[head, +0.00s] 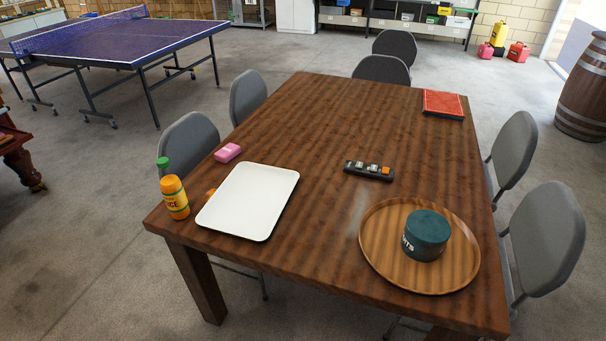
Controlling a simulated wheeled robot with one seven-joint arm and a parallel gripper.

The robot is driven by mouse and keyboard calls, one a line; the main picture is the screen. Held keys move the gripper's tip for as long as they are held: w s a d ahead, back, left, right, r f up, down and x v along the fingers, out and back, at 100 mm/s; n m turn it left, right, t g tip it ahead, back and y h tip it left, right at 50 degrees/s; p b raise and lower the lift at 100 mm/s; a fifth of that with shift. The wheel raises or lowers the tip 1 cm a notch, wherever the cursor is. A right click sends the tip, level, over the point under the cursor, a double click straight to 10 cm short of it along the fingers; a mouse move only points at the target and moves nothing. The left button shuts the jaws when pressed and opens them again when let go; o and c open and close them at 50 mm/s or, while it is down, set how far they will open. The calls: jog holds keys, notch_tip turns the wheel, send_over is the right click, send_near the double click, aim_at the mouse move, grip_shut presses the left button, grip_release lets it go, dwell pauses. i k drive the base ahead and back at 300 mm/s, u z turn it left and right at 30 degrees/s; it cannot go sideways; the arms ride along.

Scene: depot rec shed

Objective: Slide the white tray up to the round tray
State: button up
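The round tray (387,266) is wooden and lies at the near right of the table. A dark teal tin or tub (427,232) with white lettering stands on it. Bare tabletop separates the two trays. My gripper does not show in the head view.
An orange bottle with a green cap (174,195) stands left of the white tray, with an orange object (211,192) partly behind the tray. A pink block (227,152), a black remote-like object (369,170) and a red book-like object (443,104) lie farther back. Grey chairs surround the table.

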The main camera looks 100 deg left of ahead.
aim_at(248, 205)
jog(key=u, duration=4.4)
jog(key=i, duration=1.4)
jog(key=z, duration=0.65)
jog(key=i, duration=0.5)
jog(key=z, duration=0.55)
